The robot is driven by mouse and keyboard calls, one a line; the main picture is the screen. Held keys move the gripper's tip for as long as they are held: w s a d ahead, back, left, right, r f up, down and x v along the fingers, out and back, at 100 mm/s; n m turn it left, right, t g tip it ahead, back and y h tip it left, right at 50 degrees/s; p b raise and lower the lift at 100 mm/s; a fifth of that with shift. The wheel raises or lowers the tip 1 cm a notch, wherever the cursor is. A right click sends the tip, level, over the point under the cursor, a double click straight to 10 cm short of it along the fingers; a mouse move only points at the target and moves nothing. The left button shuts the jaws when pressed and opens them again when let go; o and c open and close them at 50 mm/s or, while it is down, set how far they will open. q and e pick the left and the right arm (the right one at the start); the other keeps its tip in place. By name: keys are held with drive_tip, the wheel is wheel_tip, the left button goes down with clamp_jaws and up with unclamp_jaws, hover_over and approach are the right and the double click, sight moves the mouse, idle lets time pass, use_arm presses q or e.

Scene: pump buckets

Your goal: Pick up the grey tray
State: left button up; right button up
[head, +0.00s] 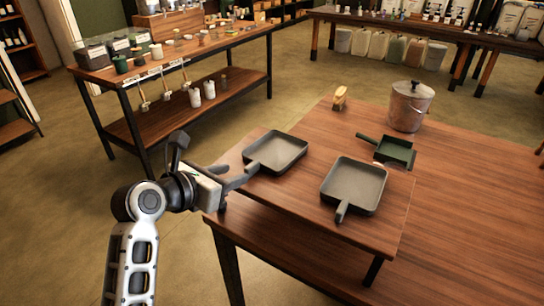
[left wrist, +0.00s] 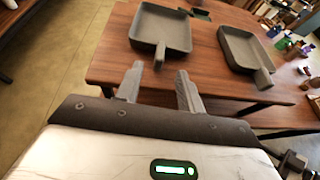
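A square grey tray (head: 276,151) with a short handle lies on the raised wooden board at the table's left. A second, similar grey tray (head: 355,184) lies to its right, its handle pointing towards the front. My left gripper (head: 233,182) is beside the handle end of the left tray. In the left wrist view, my left gripper (left wrist: 160,86) is open and empty. The left tray (left wrist: 161,29) lies ahead, with its handle just beyond the gap between the fingertips. The second tray (left wrist: 247,50) is to the right there. My right gripper is not in view.
A small dark green pan (head: 394,150), a lidded metal bucket (head: 409,107) and a yellowish brush (head: 340,98) stand behind the trays. The wooden table (head: 460,220) is clear at the right. A shelf table (head: 190,50) with jars stands at the back left.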

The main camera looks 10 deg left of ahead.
sight(245, 169)
use_arm(q)
drive_tip(key=x, duration=0.6)
drive_tip(key=shift+w+d+f, duration=0.15)
drive_tip(key=shift+w, duration=0.15)
clamp_jaws()
